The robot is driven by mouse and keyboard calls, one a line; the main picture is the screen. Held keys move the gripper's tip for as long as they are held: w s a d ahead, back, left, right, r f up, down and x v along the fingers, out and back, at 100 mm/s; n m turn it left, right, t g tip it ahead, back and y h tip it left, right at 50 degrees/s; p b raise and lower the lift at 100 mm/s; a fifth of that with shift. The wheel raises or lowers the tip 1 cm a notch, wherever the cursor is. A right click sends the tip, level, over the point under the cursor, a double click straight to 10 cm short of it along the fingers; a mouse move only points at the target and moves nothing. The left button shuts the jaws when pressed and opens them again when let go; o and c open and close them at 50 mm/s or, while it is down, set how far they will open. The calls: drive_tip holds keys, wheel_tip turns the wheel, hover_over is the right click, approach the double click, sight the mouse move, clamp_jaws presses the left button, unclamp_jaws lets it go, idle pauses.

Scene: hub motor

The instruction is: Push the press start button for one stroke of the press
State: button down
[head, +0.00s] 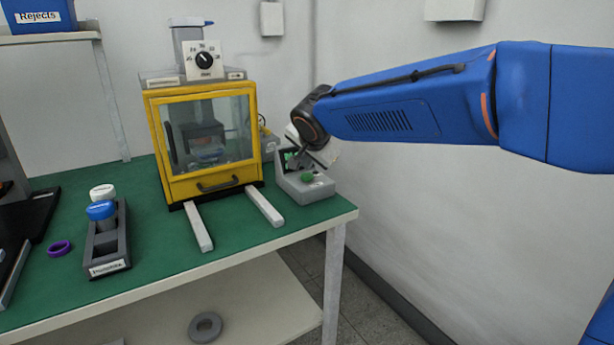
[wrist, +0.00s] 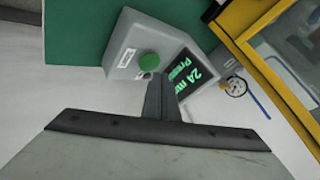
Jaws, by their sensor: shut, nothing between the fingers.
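The press start button is a green round button (head: 308,178) on a grey control box (head: 296,192) at the right end of the bench. In the wrist view the green button (wrist: 149,62) sits on the box's face, beside a dark display with green text (wrist: 188,74). My gripper (head: 300,160) is shut and empty, just above the box. In the wrist view its shut fingertips (wrist: 160,82) lie close below the button; I cannot tell whether they touch it. The press (head: 205,140) stands left of the box, its yellow-framed clear door closed.
Two pale rails (head: 198,226) stick out in front of the press. A grey holder (head: 106,250) with white and blue capped pieces and a purple ring (head: 60,248) are on the left of the green bench. A wall stands behind the box. A gauge (wrist: 237,86) is near the press.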

sight(308, 177)
drive_tip(key=shift+r, duration=2.55)
drive_tip(key=s+d+f+n+g+h, duration=0.1)
drive_tip(key=s+d+f, duration=0.2)
drive_tip(key=s+d, duration=0.65)
drive_tip(key=s+d+f+n+g+h, duration=0.1)
drive_tip(key=s+d+f+n, duration=0.15)
drive_tip(key=s+d, duration=0.7)
drive_tip(key=s+d+f+n+g, duration=0.1)
drive_tip(key=s+d+f, duration=0.5)
drive_tip(key=s, duration=0.3)
drive_tip(key=s+d+f+n+g, duration=0.1)
drive_tip(key=s+d+f+n, duration=0.1)
drive_tip(key=s+d+f, duration=0.5)
drive_tip(key=s+f, duration=0.1)
drive_tip(key=s, duration=0.2)
drive_tip(key=shift+s+d+f, duration=0.15)
drive_tip(key=shift+s+f, duration=0.05)
drive_tip(key=shift+s, duration=0.05)
